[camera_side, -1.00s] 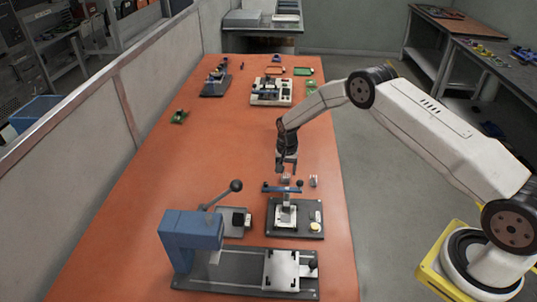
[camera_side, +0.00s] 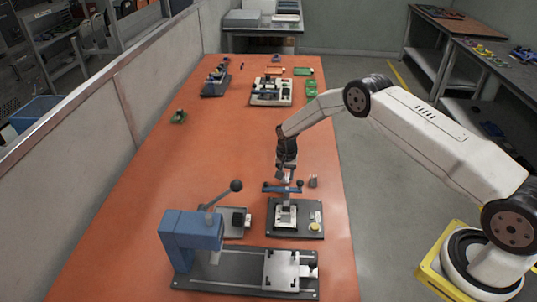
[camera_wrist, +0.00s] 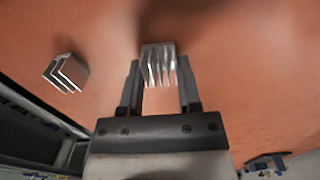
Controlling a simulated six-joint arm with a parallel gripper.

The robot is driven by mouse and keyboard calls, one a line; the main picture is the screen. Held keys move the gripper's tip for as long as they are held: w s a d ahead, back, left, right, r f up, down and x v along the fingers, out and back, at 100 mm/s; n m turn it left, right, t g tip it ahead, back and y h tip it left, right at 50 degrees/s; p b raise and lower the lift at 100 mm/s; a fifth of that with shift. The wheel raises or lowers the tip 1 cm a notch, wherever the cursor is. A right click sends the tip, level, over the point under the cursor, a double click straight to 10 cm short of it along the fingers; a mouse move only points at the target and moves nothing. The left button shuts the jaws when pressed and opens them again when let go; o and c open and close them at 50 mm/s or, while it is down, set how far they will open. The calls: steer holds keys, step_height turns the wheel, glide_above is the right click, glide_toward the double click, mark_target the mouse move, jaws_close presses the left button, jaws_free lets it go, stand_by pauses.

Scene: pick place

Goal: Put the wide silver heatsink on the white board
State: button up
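A silver finned heatsink (camera_wrist: 158,62) with several fins lies between the two fingertips of my gripper (camera_wrist: 159,72) in the wrist view. It looks the wider of two heatsinks. My gripper is open, with a small gap visible on each side of the heatsink. In the side view my gripper (camera_side: 286,173) is low over the orange table, and the heatsink there is mostly hidden. A white board (camera_side: 285,215) sits in a dark fixture in front of the gripper.
A blue press (camera_side: 190,240) and a white plate (camera_side: 281,270) stand nearer the camera. A white tray (camera_side: 271,98) is at the back.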

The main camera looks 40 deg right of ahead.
mark_target(286, 175)
steer(key=shift+r, duration=0.15)
steer(key=shift+r, duration=2.85)
steer(key=shift+r, duration=0.1)
steer(key=shift+r, duration=0.5)
step_height(286, 175, up, 10)
steer(key=s+a, duration=1.3)
steer(key=s, duration=0.1)
steer(key=shift+n, duration=0.3)
steer(key=shift+w+d+f, duration=0.15)
steer(key=shift+f, duration=1.25)
steer(key=shift+w+d+f, duration=0.1)
steer(key=shift+w+f, duration=0.05)
steer(key=shift+f, duration=1.25)
steer(key=shift+f, duration=0.2)
steer(key=shift+f, duration=3.25)
